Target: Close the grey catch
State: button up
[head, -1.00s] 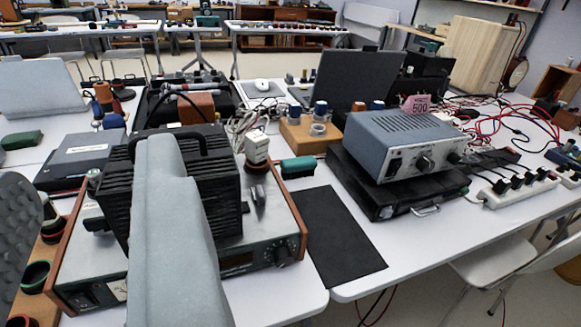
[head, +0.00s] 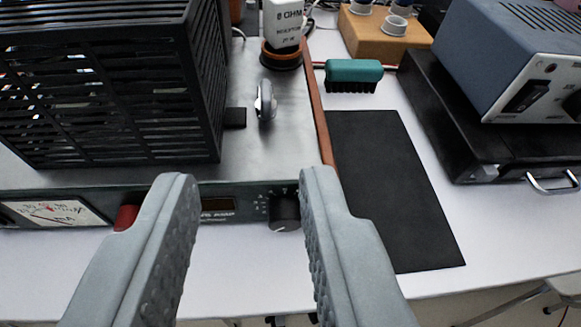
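The grey catch (head: 265,102) looks like a small rounded grey lever. It stands up from the silver top of the amplifier (head: 290,140), just right of a small black block (head: 235,118) beside the black slotted cage. My gripper (head: 248,178) is open and empty, its two textured grey fingers well apart. The fingertips appear over the amplifier's front edge, on the near side of the catch, one to its left and one to its right in the picture. The catch is in plain view between and beyond them. I cannot tell the exact height of the fingers.
The black cage (head: 110,90) rises left of the catch. A white "8 OHM" plug (head: 283,25) stands behind it. A green brush (head: 353,75) and flat black mat (head: 390,190) lie to the right. A blue-grey instrument (head: 515,60) sits on a black case (head: 470,150).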

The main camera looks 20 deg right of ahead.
jog(key=f, duration=0.1)
send_near(266, 98)
jog(key=shift+g, duration=0.3)
jog(key=x, duration=0.9)
jog(key=shift+w+r, duration=0.15)
jog(key=shift+w, duration=0.2)
grip_shut()
